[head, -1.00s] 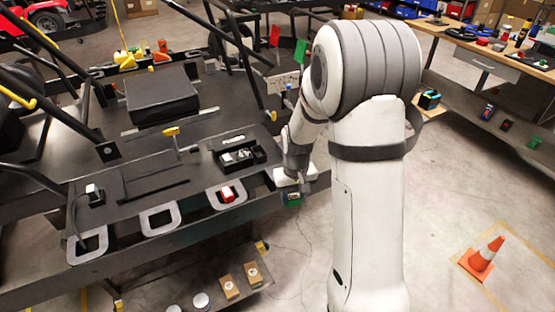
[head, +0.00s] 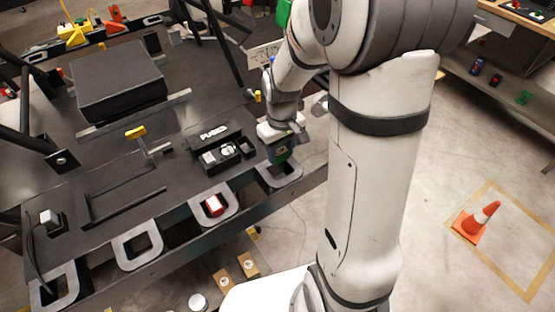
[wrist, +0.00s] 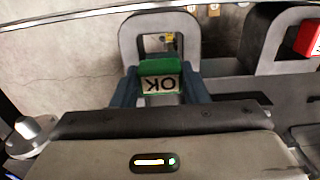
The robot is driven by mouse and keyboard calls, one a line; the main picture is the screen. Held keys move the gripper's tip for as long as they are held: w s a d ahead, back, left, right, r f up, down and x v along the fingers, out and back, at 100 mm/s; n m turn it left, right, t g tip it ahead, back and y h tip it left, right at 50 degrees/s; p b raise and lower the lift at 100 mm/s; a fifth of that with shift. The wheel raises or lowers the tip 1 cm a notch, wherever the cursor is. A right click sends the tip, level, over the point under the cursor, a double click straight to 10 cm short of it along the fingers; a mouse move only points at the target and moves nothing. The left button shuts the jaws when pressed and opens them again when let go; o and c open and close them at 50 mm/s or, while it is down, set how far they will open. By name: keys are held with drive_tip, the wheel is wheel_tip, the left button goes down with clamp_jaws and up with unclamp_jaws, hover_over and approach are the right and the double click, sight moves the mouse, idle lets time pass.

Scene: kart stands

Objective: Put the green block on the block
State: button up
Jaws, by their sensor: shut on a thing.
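My gripper (head: 281,150) is shut on the green block (wrist: 158,67), whose pale face reads OK upside down in the wrist view. The block shows small and dark green between the fingertips in the head view. The gripper hangs over the cart's front edge, by the right-hand grey rounded frame (head: 291,177). In the wrist view this frame (wrist: 130,38) lies just beyond the block, its opening partly hidden behind it. A red and white block (head: 213,205) sits in the neighbouring grey frame to the left. It shows at the right edge of the wrist view (wrist: 308,38).
A black tray (head: 240,168) with small parts lies left of the gripper. A yellow-topped post (head: 135,132) and a large black box (head: 118,80) stand farther back. More grey frames (head: 137,251) line the front edge.

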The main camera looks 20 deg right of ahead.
sight(281, 161)
drive_tip(key=shift+f, duration=2.1)
drive_tip(key=shift+f, duration=0.1)
drive_tip(key=o, duration=0.5)
drive_tip(key=shift+f, duration=0.1)
drive_tip(key=o, duration=0.4)
drive_tip(key=shift+s, duration=0.1)
drive_tip(key=shift+o, duration=0.2)
